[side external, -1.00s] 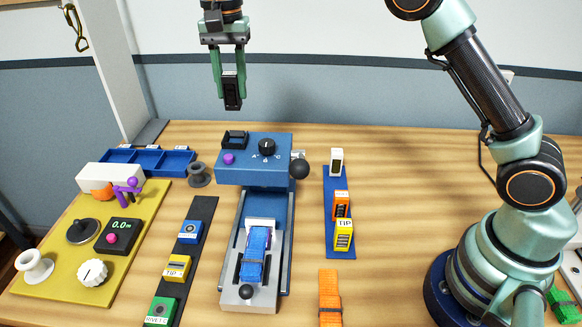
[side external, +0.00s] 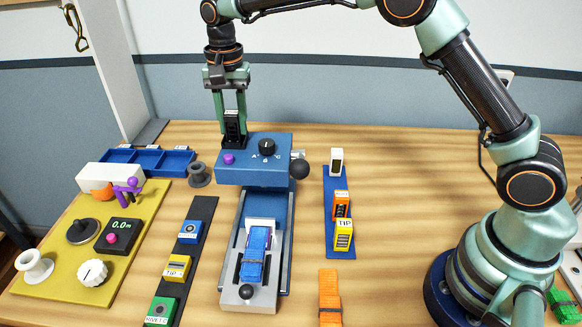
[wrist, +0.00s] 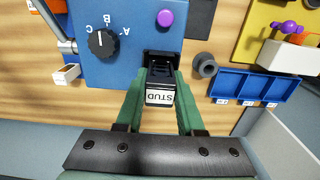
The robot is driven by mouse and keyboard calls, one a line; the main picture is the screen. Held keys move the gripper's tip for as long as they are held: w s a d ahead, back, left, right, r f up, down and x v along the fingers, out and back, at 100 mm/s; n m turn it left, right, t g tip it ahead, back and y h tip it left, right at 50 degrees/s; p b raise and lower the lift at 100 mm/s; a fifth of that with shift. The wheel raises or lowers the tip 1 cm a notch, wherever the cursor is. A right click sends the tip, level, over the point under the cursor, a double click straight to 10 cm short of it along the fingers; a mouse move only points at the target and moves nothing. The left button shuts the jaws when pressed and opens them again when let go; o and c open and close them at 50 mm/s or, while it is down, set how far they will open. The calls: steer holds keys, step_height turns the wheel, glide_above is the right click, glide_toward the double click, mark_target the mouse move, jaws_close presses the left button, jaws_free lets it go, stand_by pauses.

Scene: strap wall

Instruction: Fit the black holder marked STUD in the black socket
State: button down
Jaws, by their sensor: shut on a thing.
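My gripper (side external: 233,122) is shut on the black holder (side external: 232,128), whose white STUD label (wrist: 160,97) faces the wrist camera. The holder stands upright between the two green fingers. Its lower end is at the black socket (wrist: 163,57) on the top left of the blue machine (side external: 268,170).
A black dial (side external: 266,147) marked A, B, C and a purple button (side external: 229,159) are close to the socket. A grey spool (side external: 199,175) and a blue tray (side external: 150,162) stand to the left. Holders stand on a blue strip (side external: 331,205) at right.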

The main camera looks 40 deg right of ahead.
steer(key=c, duration=0.5)
jaws_free()
steer(key=shift+f, duration=0.15)
